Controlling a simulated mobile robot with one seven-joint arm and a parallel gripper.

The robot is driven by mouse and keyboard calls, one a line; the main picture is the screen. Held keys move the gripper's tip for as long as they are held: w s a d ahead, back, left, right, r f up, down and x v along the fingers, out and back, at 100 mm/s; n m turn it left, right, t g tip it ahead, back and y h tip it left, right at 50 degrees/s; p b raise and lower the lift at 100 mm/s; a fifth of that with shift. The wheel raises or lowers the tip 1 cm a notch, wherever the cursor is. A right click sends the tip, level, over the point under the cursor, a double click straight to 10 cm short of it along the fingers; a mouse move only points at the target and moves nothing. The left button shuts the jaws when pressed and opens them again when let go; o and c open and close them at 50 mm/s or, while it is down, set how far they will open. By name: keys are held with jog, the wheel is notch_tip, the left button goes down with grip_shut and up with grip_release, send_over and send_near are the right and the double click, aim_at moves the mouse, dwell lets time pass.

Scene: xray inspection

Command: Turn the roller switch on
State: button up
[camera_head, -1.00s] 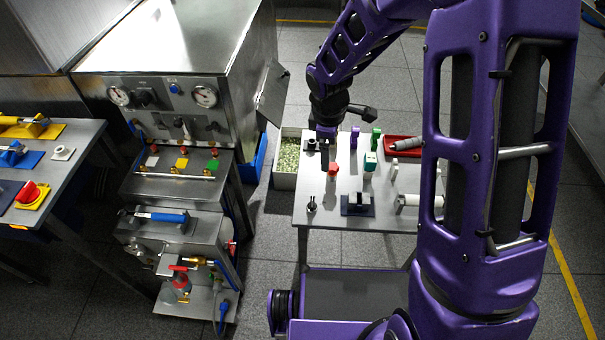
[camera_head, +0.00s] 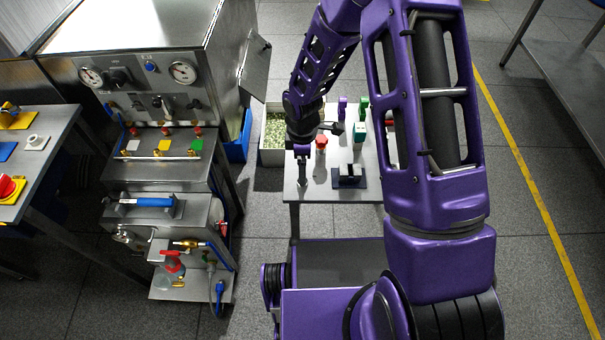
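I cannot tell for certain which control is the roller switch. The steel machine (camera_head: 150,32) at the left has a front panel with a dark knob (camera_head: 120,77) between two round gauges, a blue button (camera_head: 151,67) and two small controls below, at left (camera_head: 157,102) and at right (camera_head: 195,104). Their on or off positions are too small to read. My gripper (camera_head: 302,158) points down over the front left of the small table (camera_head: 325,190), to the right of the machine and apart from it. Its fingers are too small and dark to tell their opening, and I see nothing clearly held.
On the small table are a red-topped piece (camera_head: 321,143), a black block (camera_head: 348,175) and a green-and-white piece (camera_head: 359,135). A bin of pale pieces (camera_head: 272,140) stands behind its left side. Another table (camera_head: 50,150) is at the left.

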jog(key=shift+f, duration=1.95)
grip_shut()
jog(key=shift+b, duration=0.35)
jog(key=m+b, duration=0.2)
jog(key=m, duration=0.3)
jog(key=shift+m, duration=0.4)
jog(key=m+b, duration=0.2)
jog(key=m, duration=0.4)
